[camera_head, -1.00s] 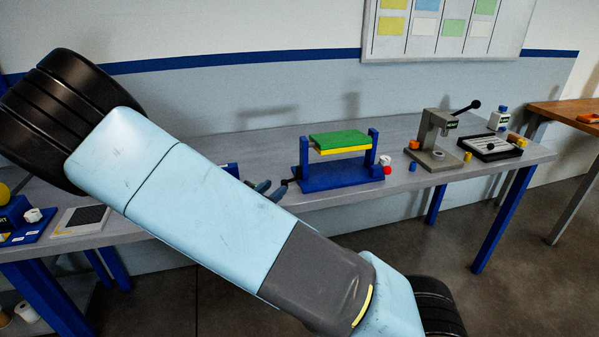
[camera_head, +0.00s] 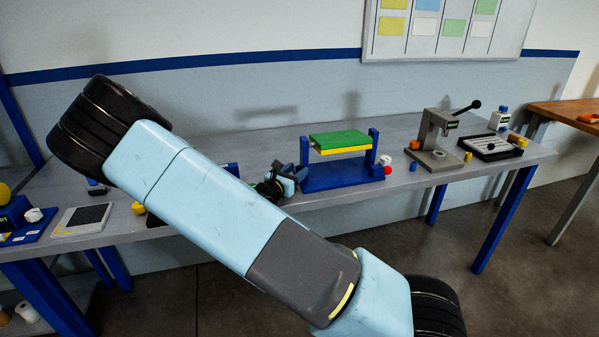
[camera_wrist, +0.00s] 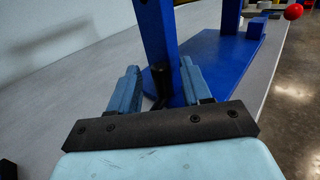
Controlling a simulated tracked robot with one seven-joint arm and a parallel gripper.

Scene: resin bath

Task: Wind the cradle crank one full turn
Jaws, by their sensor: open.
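The cradle is a blue stand (camera_head: 335,181) with two blue posts that carry a green board (camera_head: 340,140) with a yellow layer under it. In the wrist view its near blue post (camera_wrist: 158,35) and blue base (camera_wrist: 222,60) stand just past my gripper. A black crank handle (camera_wrist: 160,85) shows at this post, between my two fingers. My gripper (camera_wrist: 158,88) is open, with one light blue finger on each side of the handle. I cannot tell whether either finger touches it. In the head view my gripper (camera_head: 286,176) is at the cradle's left end, partly behind my arm.
A red knob (camera_head: 388,170) and a white knob (camera_head: 385,160) sit at the cradle's right end. A grey lever press (camera_head: 434,140) and a black-and-white tray (camera_head: 490,147) stand farther right on the grey bench (camera_head: 235,146). My arm hides part of the bench's left side.

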